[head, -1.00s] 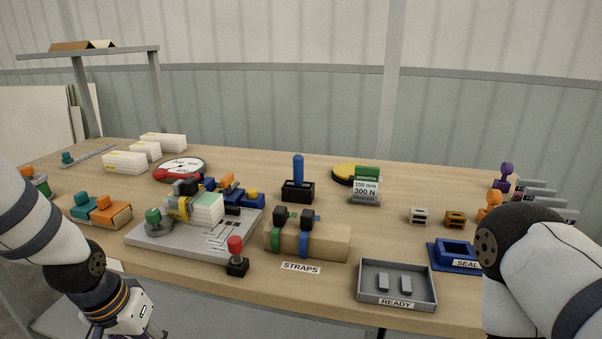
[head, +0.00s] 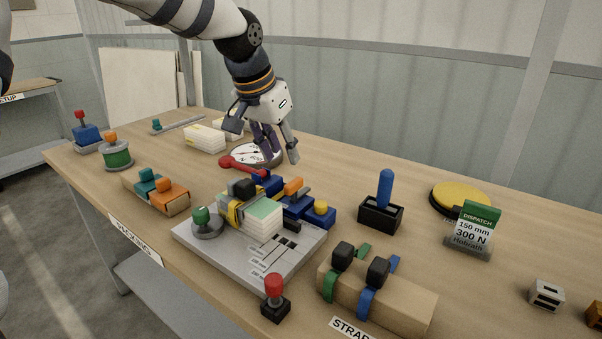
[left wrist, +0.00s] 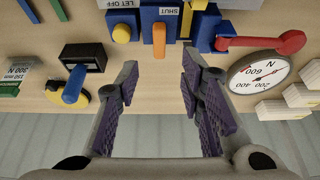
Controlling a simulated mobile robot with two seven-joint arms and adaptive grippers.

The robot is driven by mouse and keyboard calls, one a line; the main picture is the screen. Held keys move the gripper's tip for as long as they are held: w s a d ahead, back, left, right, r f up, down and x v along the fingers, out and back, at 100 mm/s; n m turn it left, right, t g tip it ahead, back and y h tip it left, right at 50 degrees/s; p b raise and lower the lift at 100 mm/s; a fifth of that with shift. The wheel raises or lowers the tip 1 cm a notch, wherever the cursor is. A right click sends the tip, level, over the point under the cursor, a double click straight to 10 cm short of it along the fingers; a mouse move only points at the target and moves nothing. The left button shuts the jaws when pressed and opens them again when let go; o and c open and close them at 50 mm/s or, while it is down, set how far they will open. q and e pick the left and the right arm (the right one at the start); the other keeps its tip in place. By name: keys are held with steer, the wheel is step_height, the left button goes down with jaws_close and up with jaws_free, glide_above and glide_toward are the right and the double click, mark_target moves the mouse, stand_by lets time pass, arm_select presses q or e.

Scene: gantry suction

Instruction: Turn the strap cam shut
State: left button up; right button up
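The strap cam appears to be the orange lever (head: 293,187) on a blue block on the grey fixture plate (head: 200,243). In the left wrist view the orange lever (left wrist: 159,40) stands out from its blue housing (left wrist: 152,15), beside a "SHUT" label. A yellow-and-black strap (head: 234,212) runs by a white and pale green stack (head: 262,224) on the plate. My left gripper (head: 264,145) is open and empty above the table, behind the fixture. In the left wrist view its spread fingers (left wrist: 160,88) lie either side of the lever's line, apart from it. My right gripper is out of view.
A round dial gauge (left wrist: 260,73) with a red arm (left wrist: 265,42) is close to the left gripper. A black box with a blue handle (head: 385,190) stands right of the fixture. A strapped cardboard block (head: 400,305) lies in front. Bare tabletop lies between gauge and blue handle.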

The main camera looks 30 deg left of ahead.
mark_target(294, 181)
arm_select(q)
steer(key=x, duration=0.9)
jaws_close()
